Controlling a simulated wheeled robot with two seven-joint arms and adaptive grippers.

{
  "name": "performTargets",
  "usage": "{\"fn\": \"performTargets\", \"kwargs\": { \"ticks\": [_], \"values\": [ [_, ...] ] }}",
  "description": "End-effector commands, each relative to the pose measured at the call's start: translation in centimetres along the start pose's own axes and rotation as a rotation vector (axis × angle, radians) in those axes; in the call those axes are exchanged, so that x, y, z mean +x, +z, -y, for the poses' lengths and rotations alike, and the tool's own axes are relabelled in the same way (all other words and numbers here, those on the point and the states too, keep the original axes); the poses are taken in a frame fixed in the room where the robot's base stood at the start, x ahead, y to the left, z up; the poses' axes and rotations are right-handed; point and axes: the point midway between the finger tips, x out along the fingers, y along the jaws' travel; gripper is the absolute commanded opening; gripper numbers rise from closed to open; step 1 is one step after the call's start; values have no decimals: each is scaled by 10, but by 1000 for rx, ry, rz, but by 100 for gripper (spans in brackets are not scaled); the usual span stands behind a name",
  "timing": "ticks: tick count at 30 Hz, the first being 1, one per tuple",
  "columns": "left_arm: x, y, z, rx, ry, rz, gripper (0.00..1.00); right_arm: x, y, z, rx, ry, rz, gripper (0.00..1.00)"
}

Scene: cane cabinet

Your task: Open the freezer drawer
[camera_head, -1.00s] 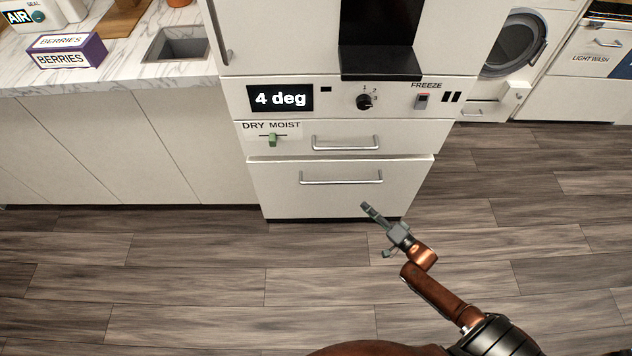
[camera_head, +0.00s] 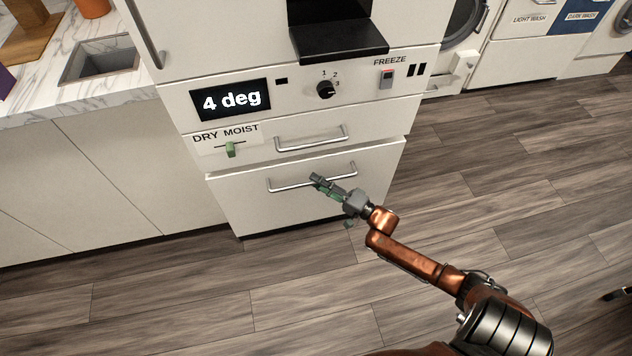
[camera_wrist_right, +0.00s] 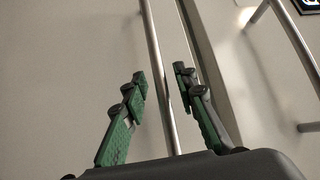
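The lower drawer (camera_head: 300,213) of the white fridge has a plain front with a long metal bar handle (camera_head: 285,187). Its front stands slightly proud of the drawer above. In the right wrist view my right gripper (camera_wrist_right: 161,78) is open, with one green-padded finger on each side of the handle bar (camera_wrist_right: 154,50). Gaps show between the bar and both fingers. My left gripper is not in view.
The upper drawer (camera_head: 360,128) with its own bar handle (camera_head: 311,140) is just above. A FREEZE switch (camera_head: 386,79), a dial (camera_head: 326,90) and a "4 deg" display (camera_head: 231,100) are higher up.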

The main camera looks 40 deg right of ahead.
Motion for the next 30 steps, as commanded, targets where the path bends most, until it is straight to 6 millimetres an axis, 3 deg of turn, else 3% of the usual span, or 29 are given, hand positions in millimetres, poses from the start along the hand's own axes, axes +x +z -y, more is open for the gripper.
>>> {"fn": "performTargets", "kwargs": {
  "ticks": [7, 19, 30],
  "values": [
    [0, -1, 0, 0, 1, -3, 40, 1, 0, 1, -1, -1, 0, 27],
    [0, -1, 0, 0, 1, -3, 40, 1, 0, 1, -1, 0, -1, 0],
    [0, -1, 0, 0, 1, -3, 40, 0, 0, 0, -1, 0, -1, 0]
  ]
}}
